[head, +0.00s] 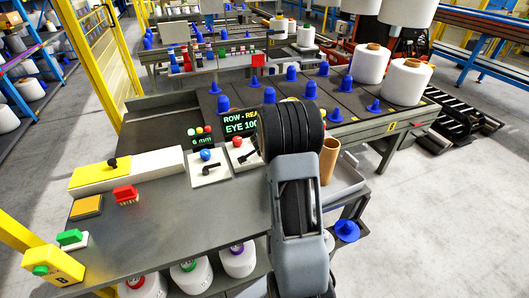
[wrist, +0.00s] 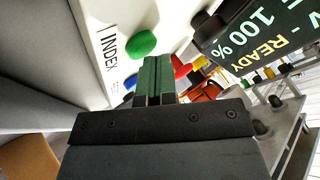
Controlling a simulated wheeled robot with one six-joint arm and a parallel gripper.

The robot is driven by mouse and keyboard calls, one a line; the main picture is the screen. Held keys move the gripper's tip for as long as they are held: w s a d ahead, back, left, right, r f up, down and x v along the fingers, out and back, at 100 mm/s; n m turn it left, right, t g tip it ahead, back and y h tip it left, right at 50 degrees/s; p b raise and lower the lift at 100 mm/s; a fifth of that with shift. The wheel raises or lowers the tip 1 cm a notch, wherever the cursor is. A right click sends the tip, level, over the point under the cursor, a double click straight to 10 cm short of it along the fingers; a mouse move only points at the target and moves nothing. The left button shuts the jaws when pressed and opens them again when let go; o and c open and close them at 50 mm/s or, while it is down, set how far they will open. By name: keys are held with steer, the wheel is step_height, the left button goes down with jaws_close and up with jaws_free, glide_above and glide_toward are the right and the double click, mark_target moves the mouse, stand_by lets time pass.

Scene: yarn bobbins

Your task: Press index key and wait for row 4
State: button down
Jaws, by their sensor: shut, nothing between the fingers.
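In the wrist view a white panel (wrist: 95,22) carries the label INDEX (wrist: 109,50), with a round green button (wrist: 141,43) beside it. A blue button (wrist: 130,81) is partly hidden by my fingers. I cannot tell for sure which one is the index key. My gripper (wrist: 153,72) is shut and empty, its dark green fingers just in front of the panel; contact cannot be told. In the head view my arm hides the gripper. The display (head: 240,122) reads "ROW - READY" and "EYE 100", with no row number; it shows partly in the wrist view (wrist: 254,40).
White control boxes with a blue knob (head: 205,155) and a red knob (head: 237,142) stand on the grey bench. Blue cones (head: 223,103) stand on the dark bed behind. A brown tube (head: 329,160) stands right of my arm.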

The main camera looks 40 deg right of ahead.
steer(key=shift+f, duration=0.2)
steer(key=shift+r, duration=0.2)
steer(key=shift+r+p, duration=0.75)
steer(key=shift+p, duration=0.2)
step_height(320, 180, up, 5)
steer(key=p, duration=0.5)
stand_by(3.1)
